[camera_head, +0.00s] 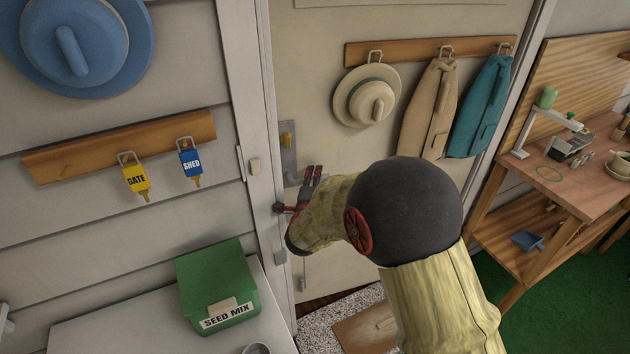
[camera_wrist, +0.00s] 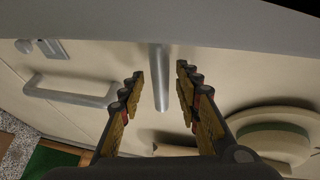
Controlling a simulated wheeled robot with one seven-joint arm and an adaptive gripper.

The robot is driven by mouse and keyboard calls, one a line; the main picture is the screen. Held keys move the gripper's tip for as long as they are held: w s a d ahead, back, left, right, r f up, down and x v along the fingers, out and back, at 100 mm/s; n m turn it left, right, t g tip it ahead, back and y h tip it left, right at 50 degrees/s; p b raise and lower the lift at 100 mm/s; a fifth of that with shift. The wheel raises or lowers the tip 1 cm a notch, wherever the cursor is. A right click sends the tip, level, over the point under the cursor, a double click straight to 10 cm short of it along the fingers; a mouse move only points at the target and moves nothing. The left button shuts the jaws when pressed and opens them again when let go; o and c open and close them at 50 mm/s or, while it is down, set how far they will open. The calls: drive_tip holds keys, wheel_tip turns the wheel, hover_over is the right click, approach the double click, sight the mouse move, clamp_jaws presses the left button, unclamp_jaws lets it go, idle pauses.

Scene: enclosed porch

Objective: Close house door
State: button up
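The cream door (camera_head: 330,220) fills the middle of the head view. A grey plate with a brass-coloured piece (camera_head: 288,150) is at its left side. I cannot tell how far the door stands from its frame (camera_head: 250,110). My gripper (camera_head: 295,190) is at the door's left edge, just below that plate. In the wrist view my gripper (camera_wrist: 161,72) is open, with its fingers apart on either side of a grey bar (camera_wrist: 161,85). I cannot tell whether they touch it. A grey pull handle (camera_wrist: 70,91) shows on the pale panel to the left.
A beige hat (camera_head: 367,95), a tan jacket (camera_head: 428,110) and a teal jacket (camera_head: 480,108) hang from a wooden rail right of my gripper. A green seed box (camera_head: 215,280) stands on a white top at lower left. A wooden bench (camera_head: 585,185) is at right.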

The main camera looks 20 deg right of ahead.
drive_tip(key=shift+c, duration=0.2)
drive_tip(key=c, duration=0.8)
clamp_jaws()
